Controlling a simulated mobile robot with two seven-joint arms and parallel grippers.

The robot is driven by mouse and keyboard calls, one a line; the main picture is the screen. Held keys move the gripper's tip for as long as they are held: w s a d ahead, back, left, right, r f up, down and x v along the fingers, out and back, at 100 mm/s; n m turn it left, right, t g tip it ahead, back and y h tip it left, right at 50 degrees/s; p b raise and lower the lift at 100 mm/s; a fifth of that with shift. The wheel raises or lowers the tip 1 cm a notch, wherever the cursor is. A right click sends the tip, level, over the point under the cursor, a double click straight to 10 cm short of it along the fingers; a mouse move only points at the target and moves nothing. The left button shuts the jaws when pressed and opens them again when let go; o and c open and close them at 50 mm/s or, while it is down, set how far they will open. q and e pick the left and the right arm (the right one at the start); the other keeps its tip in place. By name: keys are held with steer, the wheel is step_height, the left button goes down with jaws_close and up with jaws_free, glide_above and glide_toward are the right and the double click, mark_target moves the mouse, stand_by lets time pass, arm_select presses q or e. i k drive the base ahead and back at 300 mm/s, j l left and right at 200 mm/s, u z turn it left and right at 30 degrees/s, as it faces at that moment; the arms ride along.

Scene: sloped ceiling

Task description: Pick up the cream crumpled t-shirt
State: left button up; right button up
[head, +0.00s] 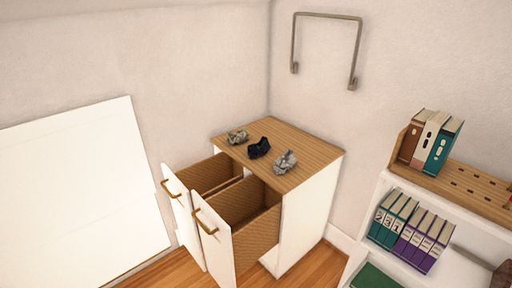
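Three small crumpled cloths lie in a row on the wooden top of a white cabinet (318,158). The nearest, at the right, is a pale grey-cream cloth (286,161). The middle one is a dark navy cloth (259,148). The farthest, at the left, is a beige-grey cloth (237,137). They lie apart from one another. Both pale cloths are small in view, and I cannot tell for certain which is the cream t-shirt. Neither of my grippers is in view.
Two drawers stand open at the cabinet's front left, the left drawer (175,197) and the right drawer (212,240); their visible insides look empty. A white shelf (398,184) with binders stands at the right. A metal bar (329,16) is on the wall. A white panel (80,195) is at the left.

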mark_target(240, 137)
steer(key=z, duration=0.55)
steer(key=i+j+z, duration=0.1)
steer(key=j+z, duration=0.6)
steer(key=z, duration=0.2)
steer(key=j+z, duration=0.35)
steer(key=j, duration=0.95)
steer(key=k+j, duration=0.1)
steer(key=j, duration=0.3)
